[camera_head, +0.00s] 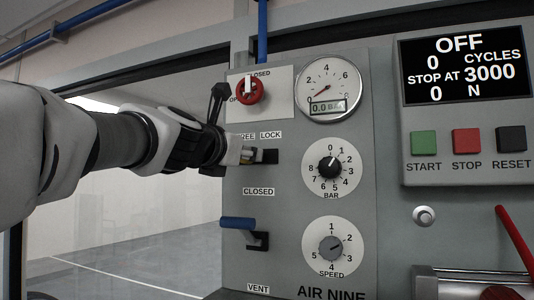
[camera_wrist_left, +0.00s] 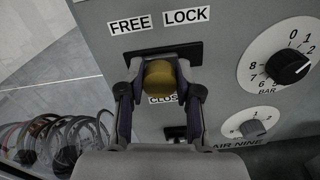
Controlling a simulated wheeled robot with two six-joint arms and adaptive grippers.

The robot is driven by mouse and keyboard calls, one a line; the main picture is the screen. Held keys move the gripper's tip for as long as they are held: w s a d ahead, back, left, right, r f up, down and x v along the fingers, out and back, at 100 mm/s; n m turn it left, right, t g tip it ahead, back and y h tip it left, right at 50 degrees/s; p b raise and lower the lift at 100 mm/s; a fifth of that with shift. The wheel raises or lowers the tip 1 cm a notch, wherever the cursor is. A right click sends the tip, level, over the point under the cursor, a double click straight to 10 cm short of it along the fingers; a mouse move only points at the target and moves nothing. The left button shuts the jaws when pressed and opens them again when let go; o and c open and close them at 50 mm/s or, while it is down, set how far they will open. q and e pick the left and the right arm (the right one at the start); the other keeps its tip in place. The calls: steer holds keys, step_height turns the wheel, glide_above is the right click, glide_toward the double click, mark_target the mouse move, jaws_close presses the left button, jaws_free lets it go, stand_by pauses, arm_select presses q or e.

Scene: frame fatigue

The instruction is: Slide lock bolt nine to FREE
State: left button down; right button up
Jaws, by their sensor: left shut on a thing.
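The lock bolt has a round brass-yellow knob (camera_wrist_left: 159,73), in front of a dark horizontal slot (camera_wrist_left: 195,53) below the FREE label (camera_wrist_left: 130,25) on the left and the LOCK label (camera_wrist_left: 186,17) on the right. The knob sits about midway between the two labels. My left gripper (camera_wrist_left: 160,85) is shut on the knob, one finger on each side. In the head view my left gripper (camera_head: 240,155) reaches in from the left and hides most of the knob. The dark right end of the slot shows beside it. My right gripper is in neither view.
The grey AIR NINE panel (camera_head: 290,210) carries a red knob (camera_head: 250,92) above, a blue-handled lever (camera_head: 238,224) below, and a gauge (camera_head: 330,88) and BAR dial (camera_head: 329,167) at right. Coiled hoses (camera_wrist_left: 60,135) lie lower left in the wrist view.

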mark_target(247, 115)
arm_select(q)
steer(key=shift+w+a+f, duration=0.25)
steer(key=shift+w+a, duration=0.1)
steer(key=shift+a, duration=0.35)
steer(key=c, duration=1)
jaws_free()
steer(key=shift+o, duration=1.2)
steer(key=shift+w+f, duration=0.1)
steer(key=shift+w, duration=0.1)
steer(key=r, duration=0.5)
steer(key=w+r, duration=0.1)
steer(key=r, duration=0.2)
steer(key=shift+a+r, duration=0.1)
steer(key=shift+r, duration=0.75)
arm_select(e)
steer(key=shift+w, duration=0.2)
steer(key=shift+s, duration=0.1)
